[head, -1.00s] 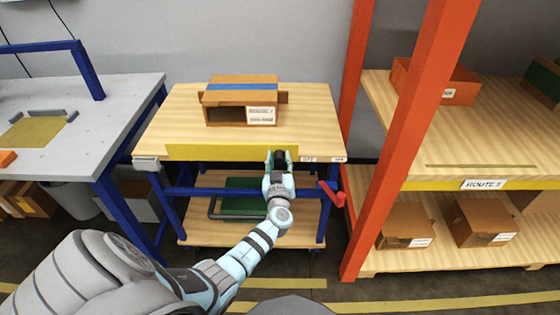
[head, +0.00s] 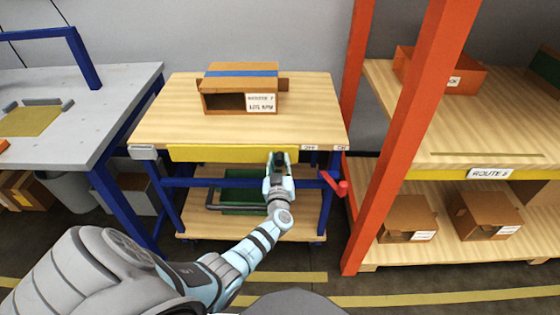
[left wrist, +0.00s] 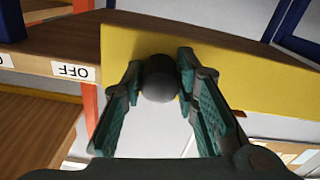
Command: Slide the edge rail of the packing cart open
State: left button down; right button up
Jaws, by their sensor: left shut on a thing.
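The packing cart (head: 236,125) has a wooden top on blue legs. Its yellow edge rail (head: 215,154) runs along the front edge, with its right end beside the OFF label (head: 309,148); the ON label (head: 341,148) is further right. My left gripper (head: 279,160) is at the right part of the rail. In the left wrist view, my left gripper (left wrist: 162,85) is shut on a dark round knob (left wrist: 159,80) on the yellow rail (left wrist: 225,75). My right gripper is in neither view.
An open cardboard box (head: 225,104) with a blue stripe stands on the cart top. A red handle (head: 336,184) sticks out at the cart's right. An orange shelf post (head: 390,140) is close on the right; a grey table (head: 90,100) is on the left.

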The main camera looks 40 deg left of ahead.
pick_arm(q)
jog(key=c, duration=1.3)
grip_release()
jog(key=shift+d+r, duration=0.1)
jog(key=shift+o, duration=0.3)
jog(key=v, duration=1.2)
